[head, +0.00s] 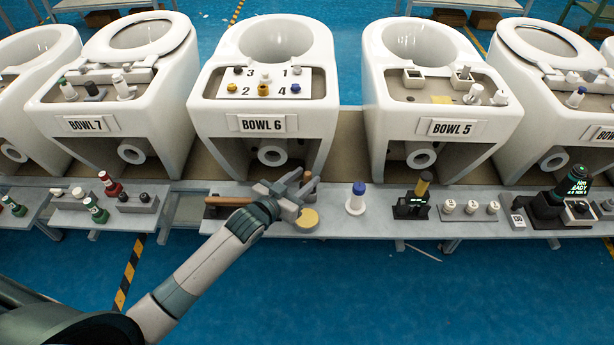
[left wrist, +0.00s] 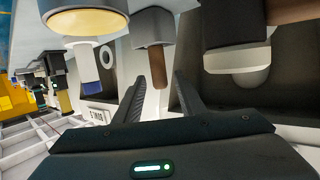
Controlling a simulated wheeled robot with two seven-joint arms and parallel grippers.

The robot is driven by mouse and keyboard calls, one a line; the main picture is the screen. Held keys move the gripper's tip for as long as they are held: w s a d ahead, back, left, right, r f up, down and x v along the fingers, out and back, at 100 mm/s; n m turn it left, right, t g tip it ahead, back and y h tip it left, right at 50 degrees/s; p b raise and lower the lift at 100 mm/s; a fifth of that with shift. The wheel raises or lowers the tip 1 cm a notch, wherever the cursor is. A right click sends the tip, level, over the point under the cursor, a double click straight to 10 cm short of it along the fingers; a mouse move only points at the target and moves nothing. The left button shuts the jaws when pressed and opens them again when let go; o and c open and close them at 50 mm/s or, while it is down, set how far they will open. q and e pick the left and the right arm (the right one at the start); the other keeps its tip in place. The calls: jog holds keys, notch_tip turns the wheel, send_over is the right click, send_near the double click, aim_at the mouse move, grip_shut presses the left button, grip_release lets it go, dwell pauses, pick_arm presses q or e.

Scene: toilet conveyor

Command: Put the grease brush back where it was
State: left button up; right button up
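My left gripper (head: 290,195) is low over the grey bench in front of BOWL 6. In the left wrist view its two fingers (left wrist: 160,85) stand apart, with a slim brown handle (left wrist: 158,68) showing between or just beyond their tips. Gaps show on both sides of this handle, and a grey block (left wrist: 152,30) adjoins it. Which tool this is, and whether it is the grease brush, I cannot tell. A round tan-topped pot (head: 307,220) is close beside the gripper; it also shows in the left wrist view (left wrist: 85,20). My right gripper is not in view.
A brown-handled tool (head: 230,200) lies on the bench left of the gripper. A blue-capped white bottle (head: 356,198) and a black device with a yellow top (head: 413,197) stand to the right. BOWL 6 (head: 262,148) rises behind the bench (head: 335,225); blue floor lies in front.

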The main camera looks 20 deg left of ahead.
pick_arm(q)
jog(key=v, duration=1)
